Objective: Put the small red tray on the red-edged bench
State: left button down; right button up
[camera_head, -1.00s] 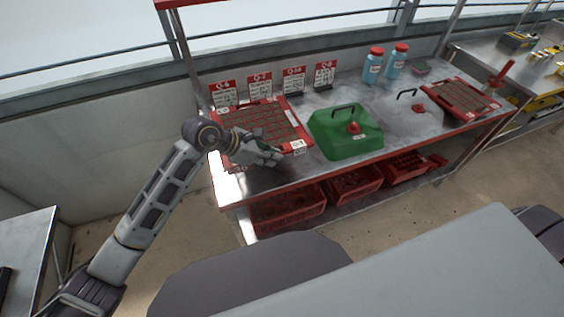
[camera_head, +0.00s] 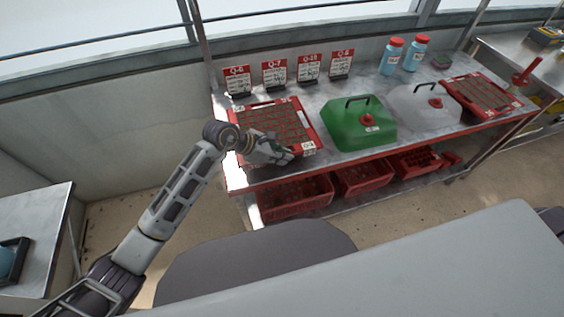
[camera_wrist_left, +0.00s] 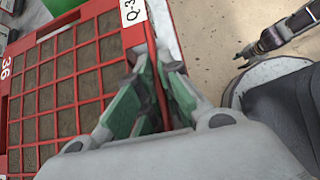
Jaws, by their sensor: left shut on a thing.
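The small red tray (camera_head: 314,140), with a grid of brown-filled cells, is over the left end of the red-edged bench (camera_head: 255,176). In the left wrist view the tray (camera_wrist_left: 104,65) shows its white Q-3 label. My left gripper (camera_head: 290,156) is shut on the tray's near right rim. In the left wrist view the fingers of my left gripper (camera_wrist_left: 157,95) lie on both sides of that rim. I cannot tell whether the tray's underside touches the bench top. My right gripper (camera_wrist_left: 242,60) shows small in the left wrist view; its opening is unclear.
A green lid (camera_head: 350,125) stands close right of the tray, then a clear dome (camera_head: 412,108) and another red tray (camera_head: 486,92). Sign cards (camera_head: 275,74) and blue bottles (camera_head: 391,57) stand behind. Red crates (camera_head: 295,196) sit on the lower shelf.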

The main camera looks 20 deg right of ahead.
pick_arm(q)
jog(key=shift+f, duration=1.65)
jog(key=c, duration=1.6)
grip_release()
jog(key=shift+a+r, duration=0.45)
jog(key=shift+a, duration=0.05)
jog(key=shift+v, duration=5.35)
